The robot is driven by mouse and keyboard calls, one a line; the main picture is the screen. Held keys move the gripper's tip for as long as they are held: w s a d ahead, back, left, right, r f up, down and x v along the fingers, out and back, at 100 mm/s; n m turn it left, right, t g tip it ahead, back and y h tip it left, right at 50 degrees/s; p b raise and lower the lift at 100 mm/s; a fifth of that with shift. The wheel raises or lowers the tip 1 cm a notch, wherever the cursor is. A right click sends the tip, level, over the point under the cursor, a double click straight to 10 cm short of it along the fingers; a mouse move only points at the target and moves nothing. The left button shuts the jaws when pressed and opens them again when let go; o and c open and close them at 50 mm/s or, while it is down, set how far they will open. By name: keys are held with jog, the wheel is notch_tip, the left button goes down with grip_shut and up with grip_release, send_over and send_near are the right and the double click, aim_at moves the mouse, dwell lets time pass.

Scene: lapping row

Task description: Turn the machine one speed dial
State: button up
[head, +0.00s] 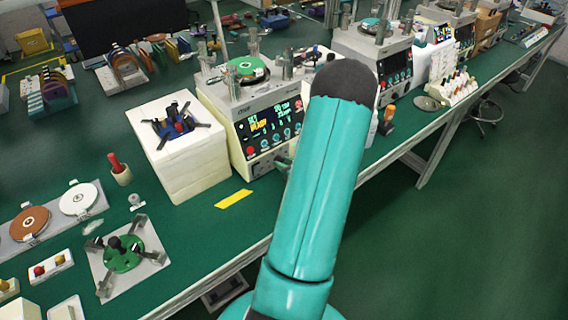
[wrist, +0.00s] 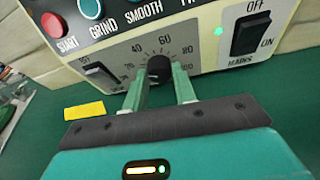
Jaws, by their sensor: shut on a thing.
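The machine (head: 246,112) is a cream box with a lit screen, standing on the green bench in the head view. Its black round speed dial (wrist: 160,68) sits low on the front panel in the wrist view, with a printed scale around it reading 40, 60, 80 and 100. My gripper (wrist: 160,78) is shut on the dial, one green finger at each side. The fingers hide parts of the scale, and I cannot read the dial's pointer. In the head view my teal arm covers the machine's right side.
The red START button (wrist: 52,25) is above left. A yellow strip (head: 233,199) lies on the bench before the machine. A white block (head: 180,155) stands left.

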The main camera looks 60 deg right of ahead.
jog(key=m+y, duration=0.1)
jog(key=m, duration=0.1)
jog(key=m+t, duration=0.1)
jog(key=m, duration=0.1)
jog(key=shift+d+f+y, duration=0.1)
jog(key=shift+d+y, duration=0.05)
jog(key=shift+y, duration=0.25)
jog(key=m+t, duration=0.2)
jog(key=m, duration=0.2)
jog(key=shift+d+f+y, duration=0.1)
jog(key=shift+y, duration=0.3)
jog(key=o, duration=1)
jog(key=shift+s, duration=0.1)
jog(key=v, duration=1.3)
jog(key=shift+s, duration=0.4)
